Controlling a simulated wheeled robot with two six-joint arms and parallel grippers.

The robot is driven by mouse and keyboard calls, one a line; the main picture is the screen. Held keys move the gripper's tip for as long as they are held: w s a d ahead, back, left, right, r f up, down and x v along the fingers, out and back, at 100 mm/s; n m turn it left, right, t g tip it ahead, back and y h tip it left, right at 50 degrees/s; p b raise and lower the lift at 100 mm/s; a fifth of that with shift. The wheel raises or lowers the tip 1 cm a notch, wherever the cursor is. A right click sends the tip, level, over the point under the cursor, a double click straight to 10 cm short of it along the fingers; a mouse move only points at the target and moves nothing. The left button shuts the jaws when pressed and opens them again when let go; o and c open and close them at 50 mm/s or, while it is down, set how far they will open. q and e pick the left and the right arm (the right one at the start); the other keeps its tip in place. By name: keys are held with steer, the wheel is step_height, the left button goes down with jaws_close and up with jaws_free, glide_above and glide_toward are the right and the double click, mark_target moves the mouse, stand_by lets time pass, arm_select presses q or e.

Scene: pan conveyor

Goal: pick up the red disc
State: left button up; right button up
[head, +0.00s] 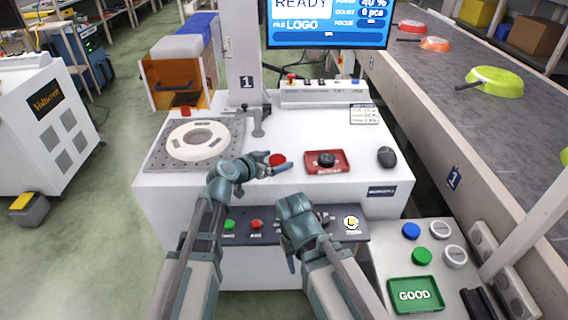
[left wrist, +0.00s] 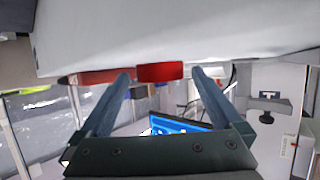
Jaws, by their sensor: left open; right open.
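The red disc (head: 277,160) lies on the white top of the machine, left of the red tray. My left gripper (head: 267,165) is open at the disc, low over the machine top. In the left wrist view the red disc (left wrist: 160,71) shows between the tips of the two open fingers (left wrist: 160,77), with no clear grip on it. My right gripper (head: 306,240) is open and empty, in front of the machine's button panel; its fingers are partly hidden by the arm.
A round white fixture (head: 198,141) lies on the left plate. A conveyor (head: 440,95) carries pans at right. A green GOOD tray (head: 415,296) is front right.

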arm_select(q)
steer(key=shift+a+r, duration=0.1)
arm_select(e)
steer(key=shift+a, duration=0.1)
arm_select(q)
steer(key=c, duration=1.5)
arm_select(e)
steer(key=shift+r, duration=0.15)
